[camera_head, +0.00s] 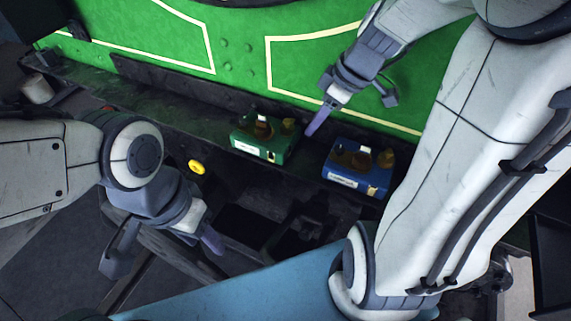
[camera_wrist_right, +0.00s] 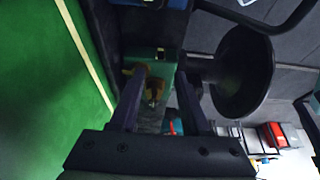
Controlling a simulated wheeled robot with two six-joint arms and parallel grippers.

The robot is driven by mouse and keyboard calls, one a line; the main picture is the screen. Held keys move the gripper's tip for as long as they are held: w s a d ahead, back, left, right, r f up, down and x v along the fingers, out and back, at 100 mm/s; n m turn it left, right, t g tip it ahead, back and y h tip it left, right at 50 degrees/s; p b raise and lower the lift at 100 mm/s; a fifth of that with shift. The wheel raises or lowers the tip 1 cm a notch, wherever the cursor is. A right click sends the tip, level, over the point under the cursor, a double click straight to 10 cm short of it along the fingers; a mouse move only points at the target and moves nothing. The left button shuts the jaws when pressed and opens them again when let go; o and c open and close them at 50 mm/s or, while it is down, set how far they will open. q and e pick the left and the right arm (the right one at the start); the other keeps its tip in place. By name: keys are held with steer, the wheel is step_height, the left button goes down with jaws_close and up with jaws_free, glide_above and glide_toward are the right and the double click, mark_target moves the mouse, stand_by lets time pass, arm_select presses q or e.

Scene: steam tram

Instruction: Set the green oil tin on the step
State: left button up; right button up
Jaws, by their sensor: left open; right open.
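A green box-like tin (camera_head: 243,147) with brass-coloured fittings on top and a pale label stands on the dark ledge (camera_head: 190,104) along the green tram side. I take it for the oil tin. In the right wrist view the green tin (camera_wrist_right: 158,55) shows beyond and between my fingers, partly hidden. My right gripper (camera_head: 350,115) is open and empty, above and to the right of the tin; its fingers (camera_wrist_right: 162,80) frame the tin without visible contact. My left gripper (camera_head: 163,258) is open and empty, lower left, away from the tin. I cannot tell which part is the step.
A similar blue tin (camera_head: 350,183) stands right of the green one. A yellow knob (camera_head: 197,167) is to the left, below the ledge. A pale cylinder (camera_head: 37,88) is at far left. The green panel (camera_head: 245,60) rises behind. In the wrist view a dark disc (camera_wrist_right: 243,72) is nearby.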

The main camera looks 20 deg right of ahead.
steer(key=s+a+g, duration=0.2)
steer(key=s+a, duration=0.5)
steer(key=a, duration=0.7)
steer(key=s+a+f+m+g+h, duration=0.1)
steer(key=s+a+f+h, duration=0.1)
steer(key=s, duration=0.8)
steer(key=shift+s+a+m, duration=0.25)
steer(key=shift+a+m, duration=0.15)
steer(key=shift+a, duration=0.45)
steer(key=shift+r+p, duration=0.35)
steer(key=shift+r, duration=0.05)
